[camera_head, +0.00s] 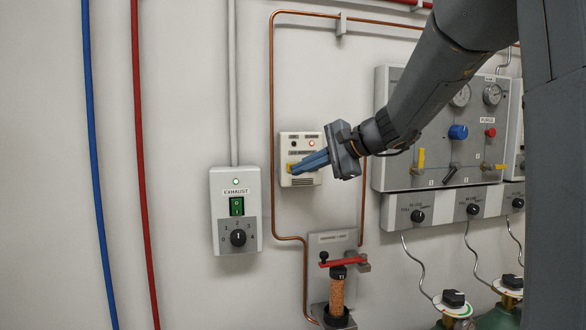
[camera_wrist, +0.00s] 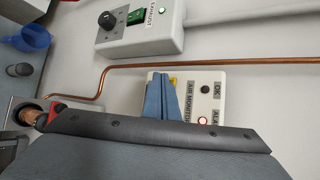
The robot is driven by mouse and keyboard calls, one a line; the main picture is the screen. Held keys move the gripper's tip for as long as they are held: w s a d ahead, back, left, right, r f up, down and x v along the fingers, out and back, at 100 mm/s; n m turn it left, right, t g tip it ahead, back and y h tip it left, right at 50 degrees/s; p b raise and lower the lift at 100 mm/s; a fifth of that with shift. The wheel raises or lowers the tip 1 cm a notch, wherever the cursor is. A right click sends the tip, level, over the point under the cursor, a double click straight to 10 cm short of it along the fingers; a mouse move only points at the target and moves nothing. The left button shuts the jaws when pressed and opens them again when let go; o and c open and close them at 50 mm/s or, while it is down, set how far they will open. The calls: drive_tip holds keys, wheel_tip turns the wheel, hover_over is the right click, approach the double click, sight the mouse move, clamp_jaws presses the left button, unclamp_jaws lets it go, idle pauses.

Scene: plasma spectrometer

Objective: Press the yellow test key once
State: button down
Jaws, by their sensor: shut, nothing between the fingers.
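The yellow test key (camera_head: 291,168) is on the front of a small white air monitor box (camera_head: 287,142) on the wall. Only a bit of the key shows in the head view, at the tip of my gripper (camera_head: 293,170). My gripper is shut and empty, its fingers pointing at the key; I cannot tell if they touch it. In the wrist view a small yellow edge of the key (camera_wrist: 173,81) shows beside the blue fingertips (camera_wrist: 161,82). The monitor box (camera_wrist: 218,85) has a lit red ALARM lamp (camera_wrist: 203,121) and a dark OK lamp (camera_wrist: 205,89).
An EXHAUST box (camera_head: 250,228) with a green switch and a knob is left of the monitor. A copper pipe (camera_head: 271,100) runs around the monitor. A gas panel (camera_head: 383,90) is on the right. A red-handled column (camera_head: 337,290) is below.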

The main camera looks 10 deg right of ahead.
drive_tip(key=s, duration=0.5)
drive_tip(key=shift+b, duration=0.3)
idle(0.5)
drive_tip(key=s+a+f+n+g+h, duration=0.25)
drive_tip(key=s+f, duration=0.25)
drive_tip(key=f, duration=0.6)
drive_tip(key=s+a+f+n+g+h, duration=0.15)
drive_tip(key=s+f+g, duration=0.3)
drive_tip(key=f, duration=0.65)
drive_tip(key=s+d+f+n+g+h, duration=0.2)
drive_tip(key=s+f+n+h, duration=0.2)
drive_tip(key=s+f+n, duration=0.5)
drive_tip(key=s+f, duration=0.4)
drive_tip(key=f, duration=0.1)
drive_tip(key=shift+s+d+n, duration=0.25)
drive_tip(key=shift+s+n, duration=0.1)
drive_tip(key=shift+n, duration=0.05)
